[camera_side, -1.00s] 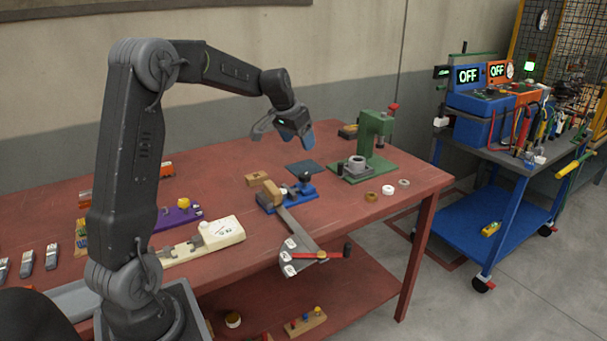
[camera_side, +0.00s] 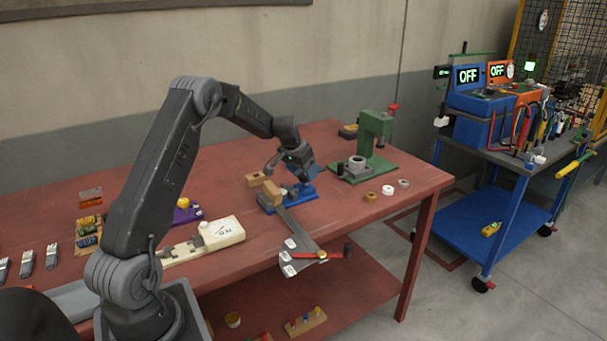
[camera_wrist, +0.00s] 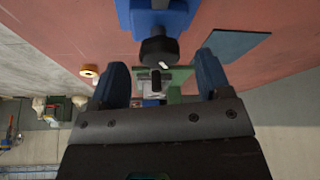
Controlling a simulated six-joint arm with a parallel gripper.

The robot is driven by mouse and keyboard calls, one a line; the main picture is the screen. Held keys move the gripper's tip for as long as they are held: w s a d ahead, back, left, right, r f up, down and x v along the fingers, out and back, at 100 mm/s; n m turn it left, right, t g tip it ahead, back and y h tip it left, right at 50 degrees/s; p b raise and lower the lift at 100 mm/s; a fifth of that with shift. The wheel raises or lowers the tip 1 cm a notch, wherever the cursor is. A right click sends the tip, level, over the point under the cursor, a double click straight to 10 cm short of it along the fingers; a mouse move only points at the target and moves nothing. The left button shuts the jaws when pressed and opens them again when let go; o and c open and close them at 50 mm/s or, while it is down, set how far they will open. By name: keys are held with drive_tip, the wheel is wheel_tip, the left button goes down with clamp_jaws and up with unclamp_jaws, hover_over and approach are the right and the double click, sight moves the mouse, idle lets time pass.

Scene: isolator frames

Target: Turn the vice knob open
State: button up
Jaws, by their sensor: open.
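The vice is a small blue device on the red table, with a wooden block (camera_side: 273,192) at its left end. Its blue base (camera_side: 300,205) shows in the side view. In the wrist view its blue body (camera_wrist: 160,12) is at the top and its dark round knob (camera_wrist: 159,50) faces me. My gripper (camera_side: 302,172) is low over the right end of the vice in the side view. In the wrist view the blue fingers of my gripper (camera_wrist: 162,82) are spread apart, below and to either side of the knob, with nothing between them. In the side view my gripper largely hides the knob.
A dark blue pad (camera_wrist: 228,47) lies beside the vice. A green press (camera_side: 372,140) stands to the right, with several rings near it. A white gauge box (camera_side: 220,232) is at the left.

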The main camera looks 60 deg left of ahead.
drive_tip(key=shift+x, duration=0.85)
drive_tip(key=shift+c, duration=0.2)
drive_tip(key=c, duration=0.9)
